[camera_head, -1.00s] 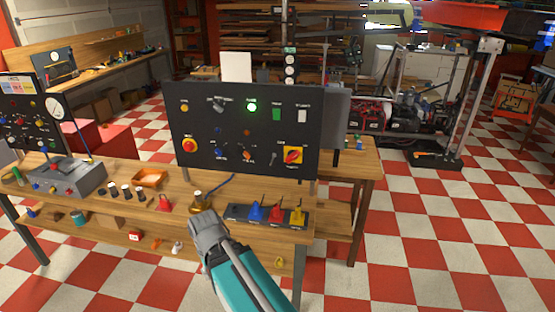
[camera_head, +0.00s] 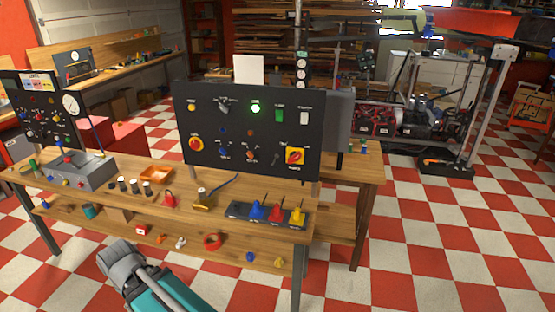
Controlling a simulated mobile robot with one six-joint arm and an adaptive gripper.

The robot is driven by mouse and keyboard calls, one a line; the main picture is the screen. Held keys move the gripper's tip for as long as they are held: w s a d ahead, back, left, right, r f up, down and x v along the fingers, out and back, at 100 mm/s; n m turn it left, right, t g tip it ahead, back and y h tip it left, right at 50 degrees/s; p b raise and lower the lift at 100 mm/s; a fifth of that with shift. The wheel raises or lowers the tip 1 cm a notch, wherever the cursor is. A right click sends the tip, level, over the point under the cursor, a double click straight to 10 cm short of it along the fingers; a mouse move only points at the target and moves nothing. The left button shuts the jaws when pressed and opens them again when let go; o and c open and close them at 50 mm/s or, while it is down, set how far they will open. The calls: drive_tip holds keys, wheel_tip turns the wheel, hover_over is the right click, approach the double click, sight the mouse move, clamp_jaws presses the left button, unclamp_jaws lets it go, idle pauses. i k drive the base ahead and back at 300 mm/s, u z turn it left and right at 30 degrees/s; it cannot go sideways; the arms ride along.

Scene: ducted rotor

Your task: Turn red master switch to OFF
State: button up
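The red master switch (camera_head: 295,156) is a red rotary knob on a yellow square plate. It sits at the lower right of the upright black control panel (camera_head: 185,120) on the wooden workbench. Its exact knob angle is too small to read. My arm comes in from the bottom of the view, and its grey end (camera_head: 122,262) is low and left, in front of the bench and well apart from the switch. The gripper fingers cannot be made out.
A grey box (camera_head: 82,172) stands left. Checkered floor is free at right.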

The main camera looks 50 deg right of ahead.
sight(294, 156)
drive_tip(key=u, duration=0.8)
drive_tip(key=i, duration=0.8)
drive_tip(key=z, duration=2.5)
